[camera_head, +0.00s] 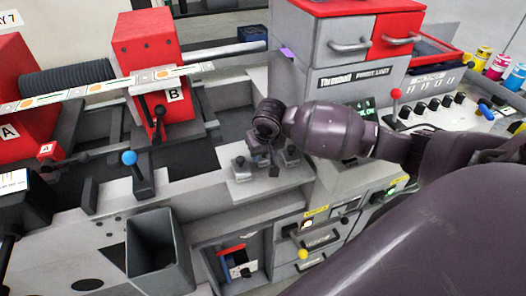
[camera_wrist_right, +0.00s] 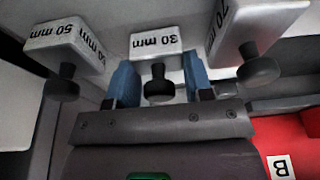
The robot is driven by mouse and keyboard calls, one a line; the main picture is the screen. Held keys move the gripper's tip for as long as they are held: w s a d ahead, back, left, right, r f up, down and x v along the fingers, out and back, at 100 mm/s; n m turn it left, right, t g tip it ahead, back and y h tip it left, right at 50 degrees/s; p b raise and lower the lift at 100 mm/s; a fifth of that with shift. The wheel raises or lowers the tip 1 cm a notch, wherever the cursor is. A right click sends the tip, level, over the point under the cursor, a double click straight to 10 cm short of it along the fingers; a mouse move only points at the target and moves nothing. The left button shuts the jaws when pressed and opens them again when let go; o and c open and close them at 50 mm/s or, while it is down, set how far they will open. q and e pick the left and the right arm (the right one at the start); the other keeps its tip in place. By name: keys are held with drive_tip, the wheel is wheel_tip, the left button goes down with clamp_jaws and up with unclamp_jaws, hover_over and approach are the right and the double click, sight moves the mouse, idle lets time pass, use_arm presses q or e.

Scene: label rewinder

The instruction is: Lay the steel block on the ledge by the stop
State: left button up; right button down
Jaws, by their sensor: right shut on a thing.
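Three steel blocks with dark knobs stand on a light grey ledge (camera_head: 228,203) in the head view. In the right wrist view they are marked 50 mm (camera_wrist_right: 62,42), 30 mm (camera_wrist_right: 156,42) and 70 mm (camera_wrist_right: 245,28). My right gripper (camera_head: 262,150) points down over the middle block. Its blue fingers (camera_wrist_right: 160,84) are on either side of the 30 mm block's black knob, and it is shut on that block. In the head view the arm partly hides the block. I cannot make out which part is the stop. My left gripper is not in view.
The 50 mm and 70 mm blocks stand close on both sides of the held one. Left are a blue-knobbed lever (camera_head: 130,159), a grey bin (camera_head: 155,243) and red unit B (camera_head: 147,50) with a label strip (camera_head: 110,84). A grey and red cabinet (camera_head: 345,45) stands behind.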

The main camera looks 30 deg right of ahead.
drive_tip(key=c, duration=0.5)
unclamp_jaws()
drive_tip(key=shift+f, duration=0.1)
